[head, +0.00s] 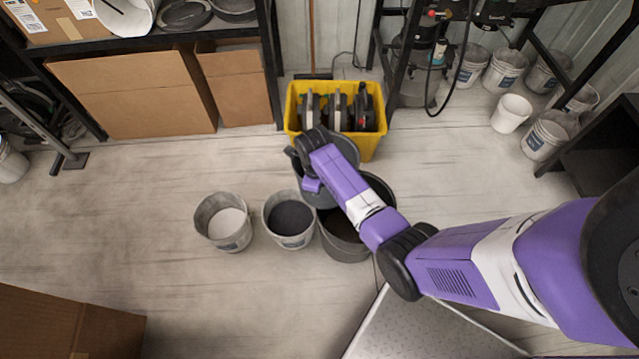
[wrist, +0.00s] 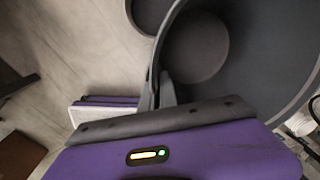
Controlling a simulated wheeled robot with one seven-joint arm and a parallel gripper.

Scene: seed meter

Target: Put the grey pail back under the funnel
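A dark grey pail (head: 345,150) is in front of the yellow bin in the head view, partly hidden behind my wrist. In the wrist view a grey pail (wrist: 265,55) fills the upper right, its curved wall passing between my fingers. My gripper (wrist: 160,92) looks shut on that wall near the rim. In the head view my arm hides the fingertips. Whether the pail touches the floor is unclear. A black stand with a hopper (head: 413,78) is at the back; I cannot make out a clear funnel there.
A grey pail with pale contents (head: 223,222), one with dark contents (head: 290,218) and a larger dark bucket (head: 343,238) stand close together on the floor. The yellow bin (head: 372,143) holds machine parts. White pails (head: 511,112) stand back right.

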